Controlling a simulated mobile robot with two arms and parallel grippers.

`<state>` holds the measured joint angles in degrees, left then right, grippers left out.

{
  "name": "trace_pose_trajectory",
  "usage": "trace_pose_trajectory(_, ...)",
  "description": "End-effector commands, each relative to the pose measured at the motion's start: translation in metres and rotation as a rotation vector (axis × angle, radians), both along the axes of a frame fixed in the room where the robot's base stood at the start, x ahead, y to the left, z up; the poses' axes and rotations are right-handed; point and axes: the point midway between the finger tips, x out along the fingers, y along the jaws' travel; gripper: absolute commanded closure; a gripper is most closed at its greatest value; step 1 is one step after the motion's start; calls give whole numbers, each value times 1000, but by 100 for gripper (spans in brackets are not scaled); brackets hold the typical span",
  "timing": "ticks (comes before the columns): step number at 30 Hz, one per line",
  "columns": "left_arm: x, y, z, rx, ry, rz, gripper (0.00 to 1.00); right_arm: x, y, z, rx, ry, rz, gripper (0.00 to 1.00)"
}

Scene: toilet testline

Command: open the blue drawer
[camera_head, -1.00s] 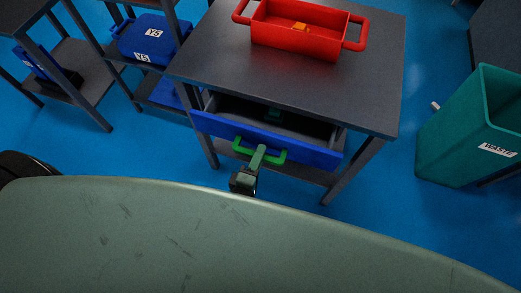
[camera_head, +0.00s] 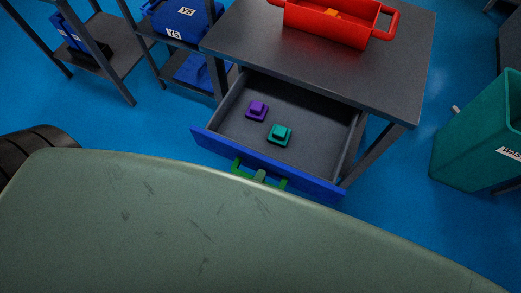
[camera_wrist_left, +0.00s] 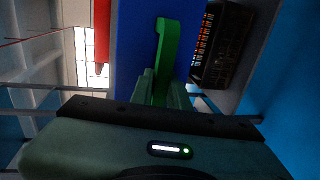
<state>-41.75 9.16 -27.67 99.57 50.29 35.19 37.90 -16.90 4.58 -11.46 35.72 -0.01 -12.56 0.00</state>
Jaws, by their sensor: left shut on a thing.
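The blue drawer (camera_head: 270,168) is pulled well out of the grey table in the head view. Its grey inside shows, with a purple block (camera_head: 257,110) and a teal block (camera_head: 279,134) lying in it. A green handle (camera_head: 238,168) sits on the blue front. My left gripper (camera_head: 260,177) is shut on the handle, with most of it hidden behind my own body. In the left wrist view, the green handle (camera_wrist_left: 167,50) runs between the fingers (camera_wrist_left: 160,88) against the blue drawer front (camera_wrist_left: 138,45). My right gripper is not in view.
A red tray (camera_head: 325,25) stands on the grey table (camera_head: 300,65). A teal waste bin (camera_head: 478,130) is at the right. Shelves with blue bins (camera_head: 182,20) stand at the left. Blue floor lies open between table and bin.

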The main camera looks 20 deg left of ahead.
Motion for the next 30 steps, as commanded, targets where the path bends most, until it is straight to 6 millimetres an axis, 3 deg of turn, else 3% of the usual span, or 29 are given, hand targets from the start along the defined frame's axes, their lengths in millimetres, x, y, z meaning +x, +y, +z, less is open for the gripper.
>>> trace_pose_trajectory(9,-1,0,-1,0,2,0,100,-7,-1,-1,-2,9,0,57)
trace_pose_trajectory(10,0,0,-1,0,2,0,76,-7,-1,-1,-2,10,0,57)
trace_pose_trajectory(12,0,0,-1,0,1,0,62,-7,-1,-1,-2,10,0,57)
trace_pose_trajectory(23,-4,0,0,0,1,0,62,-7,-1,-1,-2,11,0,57)
trace_pose_trajectory(30,-42,2,6,1,4,-1,62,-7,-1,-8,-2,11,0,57)
